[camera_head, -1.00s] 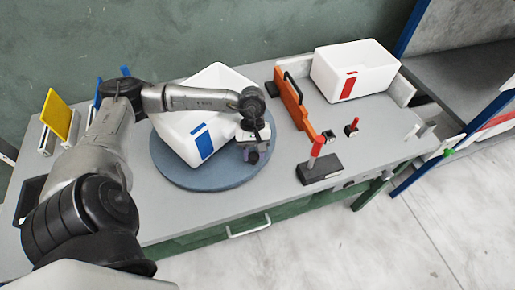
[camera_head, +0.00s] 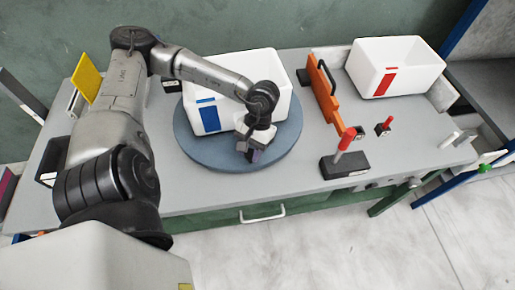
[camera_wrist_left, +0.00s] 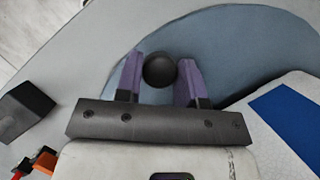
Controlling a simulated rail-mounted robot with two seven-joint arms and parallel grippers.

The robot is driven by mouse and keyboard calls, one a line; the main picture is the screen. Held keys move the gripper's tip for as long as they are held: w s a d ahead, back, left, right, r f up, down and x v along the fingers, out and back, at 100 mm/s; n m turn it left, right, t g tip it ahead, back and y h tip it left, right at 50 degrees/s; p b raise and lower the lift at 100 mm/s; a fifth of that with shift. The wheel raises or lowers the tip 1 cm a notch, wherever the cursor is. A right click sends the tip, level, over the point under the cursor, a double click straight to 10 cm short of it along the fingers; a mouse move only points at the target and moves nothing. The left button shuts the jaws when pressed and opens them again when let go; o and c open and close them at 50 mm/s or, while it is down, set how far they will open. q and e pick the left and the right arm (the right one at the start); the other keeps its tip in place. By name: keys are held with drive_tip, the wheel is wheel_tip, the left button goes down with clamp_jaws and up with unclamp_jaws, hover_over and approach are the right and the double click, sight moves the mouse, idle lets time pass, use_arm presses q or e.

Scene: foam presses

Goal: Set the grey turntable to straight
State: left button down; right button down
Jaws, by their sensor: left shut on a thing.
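The grey turntable (camera_head: 203,156), a round blue-grey disc, lies on the table and carries a white bin (camera_head: 272,75) with a blue label. My left gripper (camera_head: 251,154) is at the disc's front edge. In the left wrist view its purple fingers (camera_wrist_left: 160,82) are shut on a round black knob (camera_wrist_left: 160,68), with the disc (camera_wrist_left: 225,35) beyond. The arm and gripper hide part of the bin and disc. My right gripper is not in view.
An orange upright stop (camera_head: 326,90) stands right of the disc. A red-handled lever on a black base (camera_head: 345,165) stands at the front right. A white bin with a red label (camera_head: 398,65) is at the back right. A yellow panel (camera_head: 87,78) stands at the left.

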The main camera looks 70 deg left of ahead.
use_arm(q)
drive_tip(key=shift+s+m, duration=0.4)
drive_tip(key=shift+s, duration=0.2)
drive_tip(key=c, duration=0.8)
unclamp_jaws()
drive_tip(key=p+v, duration=0.2)
drive_tip(key=v, duration=1.1)
drive_tip(key=shift+w+r, duration=0.25)
drive_tip(key=shift+r, duration=0.1)
